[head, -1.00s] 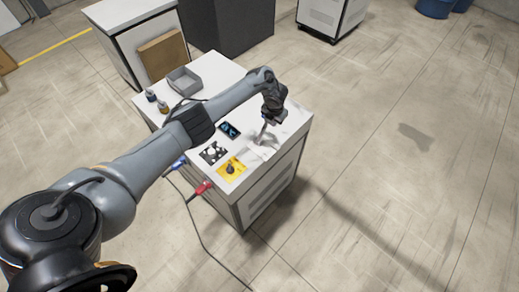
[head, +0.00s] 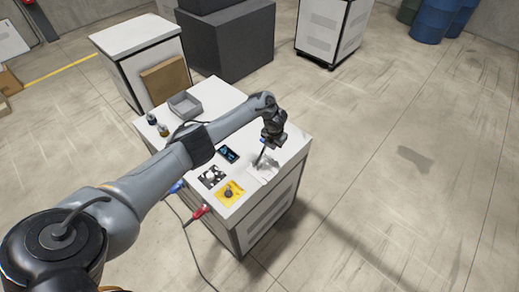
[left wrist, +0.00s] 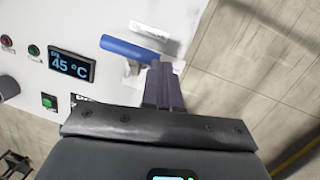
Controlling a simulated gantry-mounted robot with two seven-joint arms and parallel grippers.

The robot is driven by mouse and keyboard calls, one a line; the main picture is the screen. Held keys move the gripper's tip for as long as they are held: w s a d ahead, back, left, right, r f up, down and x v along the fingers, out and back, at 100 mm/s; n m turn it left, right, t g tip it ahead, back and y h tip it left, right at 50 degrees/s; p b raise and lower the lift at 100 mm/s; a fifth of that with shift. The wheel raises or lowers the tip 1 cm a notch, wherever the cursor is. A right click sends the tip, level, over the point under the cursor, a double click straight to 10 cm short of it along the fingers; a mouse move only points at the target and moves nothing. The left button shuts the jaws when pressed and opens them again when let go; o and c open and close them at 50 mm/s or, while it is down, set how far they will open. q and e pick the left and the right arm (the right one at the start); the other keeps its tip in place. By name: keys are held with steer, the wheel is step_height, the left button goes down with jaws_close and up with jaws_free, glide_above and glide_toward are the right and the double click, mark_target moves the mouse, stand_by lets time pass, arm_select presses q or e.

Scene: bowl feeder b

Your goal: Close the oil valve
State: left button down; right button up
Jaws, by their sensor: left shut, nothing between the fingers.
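The oil valve shows as a blue lever handle (left wrist: 132,48) on the white cabinet top in the left wrist view. It lies slanted, with its right end beside my fingertips. My left gripper (left wrist: 161,68) is shut with nothing between its fingers. Its tips are at or very close to the handle's right end; I cannot tell whether they touch. My right gripper is not in view.
A 45 °C display (left wrist: 71,65) and a green switch (left wrist: 49,101) lie left of the handle. The white cabinet (head: 262,210) also carries a yellow panel with a dark knob (head: 229,193), a grey tray (head: 184,105) and small bottles. Open floor lies to its right.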

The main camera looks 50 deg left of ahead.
arm_select(q)
steer(key=p+v, duration=0.3)
steer(key=v, duration=0.9)
steer(key=shift+r, duration=0.4)
steer(key=shift+d+f, duration=0.1)
